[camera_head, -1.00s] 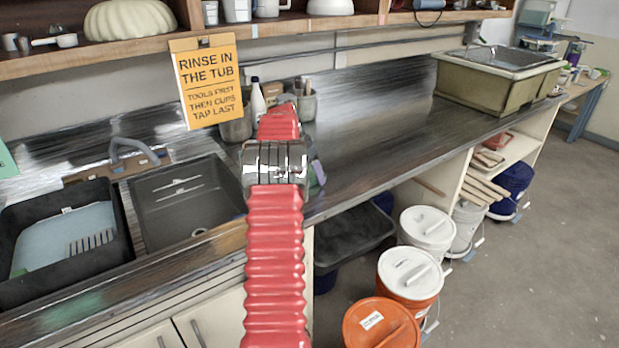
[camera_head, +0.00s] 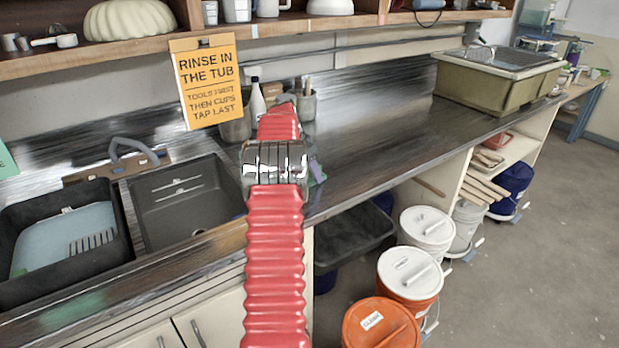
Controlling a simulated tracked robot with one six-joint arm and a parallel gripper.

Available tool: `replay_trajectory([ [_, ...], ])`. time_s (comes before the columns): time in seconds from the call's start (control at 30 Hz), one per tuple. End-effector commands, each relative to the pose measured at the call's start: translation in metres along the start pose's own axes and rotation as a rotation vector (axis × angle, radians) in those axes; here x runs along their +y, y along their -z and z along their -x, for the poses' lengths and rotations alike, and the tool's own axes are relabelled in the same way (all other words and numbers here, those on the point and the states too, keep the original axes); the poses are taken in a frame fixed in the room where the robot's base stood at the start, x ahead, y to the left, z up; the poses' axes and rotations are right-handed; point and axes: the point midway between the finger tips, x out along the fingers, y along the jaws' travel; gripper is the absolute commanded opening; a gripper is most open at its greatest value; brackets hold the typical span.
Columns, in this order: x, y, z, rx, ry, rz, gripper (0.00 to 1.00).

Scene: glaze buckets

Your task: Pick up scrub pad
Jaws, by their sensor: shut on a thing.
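My red ribbed arm with a metal cuff reaches up the middle of the head view, over the front of the counter. My gripper is hidden behind the arm, so its jaws and anything in them cannot be seen. A small green and purple-grey piece (camera_head: 316,172) shows just right of the metal cuff, near the counter's front edge. It may be the scrub pad, but the arm covers most of it, and I cannot tell whether it is held or lying on the counter.
A grey sink (camera_head: 185,205) and a black tub (camera_head: 65,240) are at left. A white bottle (camera_head: 257,100) and a tool cup (camera_head: 306,104) stand behind the arm. The counter (camera_head: 390,125) is clear to its right. Lidded buckets (camera_head: 408,272) stand on the floor below.

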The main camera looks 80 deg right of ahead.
Motion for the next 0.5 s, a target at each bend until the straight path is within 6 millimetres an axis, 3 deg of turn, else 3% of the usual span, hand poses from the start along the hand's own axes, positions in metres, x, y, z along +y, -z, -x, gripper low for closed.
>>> replay_trajectory([
  [0.27, 0.000, 0.002, 0.003, 0.001, 0.001, 0.000, 0.28],
  [0.5, -0.001, 0.012, 0.028, 0.003, 0.003, -0.001, 0.28],
])
